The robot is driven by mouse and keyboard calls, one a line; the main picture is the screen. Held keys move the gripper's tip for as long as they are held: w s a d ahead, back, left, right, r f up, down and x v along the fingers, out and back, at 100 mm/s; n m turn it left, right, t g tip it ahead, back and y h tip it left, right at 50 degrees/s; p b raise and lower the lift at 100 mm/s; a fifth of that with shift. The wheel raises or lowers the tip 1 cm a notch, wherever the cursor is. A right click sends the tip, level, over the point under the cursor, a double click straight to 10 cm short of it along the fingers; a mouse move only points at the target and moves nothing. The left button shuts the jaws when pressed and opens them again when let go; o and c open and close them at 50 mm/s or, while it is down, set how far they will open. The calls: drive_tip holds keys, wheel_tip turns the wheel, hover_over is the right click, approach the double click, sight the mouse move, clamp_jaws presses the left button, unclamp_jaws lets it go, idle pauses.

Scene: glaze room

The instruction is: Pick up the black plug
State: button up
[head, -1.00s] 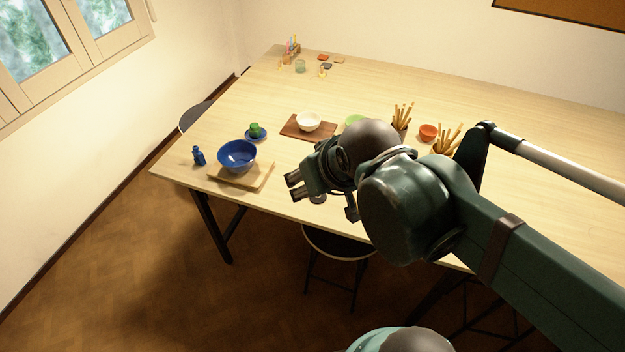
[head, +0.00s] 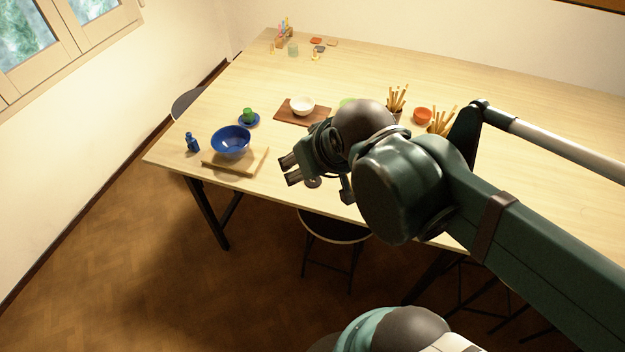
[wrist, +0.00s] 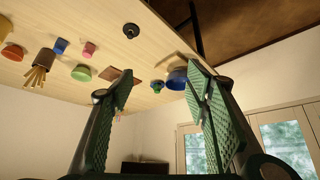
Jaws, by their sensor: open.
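The black plug (wrist: 131,30) shows in the wrist view as a small dark round piece with a raised middle, lying on the pale table near its edge. In the head view the plug (head: 314,183) is a dark disc near the table's front edge, partly hidden by my gripper. My gripper (head: 288,169) is open, with nothing between its fingers. In the wrist view my gripper's (wrist: 162,82) two green ridged fingers stand wide apart, and the plug appears above and left of the gap between them, apart from both fingers.
A blue bowl (head: 231,139) on a wooden board (head: 250,162) and a blue bottle (head: 192,143) stand to the left. A green piece on a blue saucer (head: 249,122) and a white bowl (head: 302,105) are behind. A stool (head: 336,228) stands in front of the table.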

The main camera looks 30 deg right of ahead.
drive_tip(key=shift+o, duration=1.3)
drive_tip(key=shift+w, duration=0.1)
drive_tip(key=w+d+f+n+g, duration=0.2)
drive_tip(key=w+d+f+n, duration=0.1)
drive_tip(key=w+f, duration=0.3)
drive_tip(key=w+d+f+n+g, duration=0.2)
drive_tip(key=w+d+f+n, duration=0.1)
drive_tip(key=w+f, duration=0.3)
drive_tip(key=w+d+f+n+g+b, duration=0.1)
drive_tip(key=w+d+f+n+g, duration=0.2)
drive_tip(key=w+f, duration=0.3)
drive_tip(key=shift+d+f+n, duration=0.25)
drive_tip(key=shift+d+f, duration=0.15)
drive_tip(key=shift+f, duration=0.4)
drive_tip(key=shift+d+f+n, duration=0.25)
drive_tip(key=shift+d+f, duration=0.1)
drive_tip(key=shift+f, duration=0.45)
drive_tip(key=shift+w+d+f, duration=0.2)
drive_tip(key=shift+d+f, duration=0.05)
drive_tip(key=shift+f, duration=0.45)
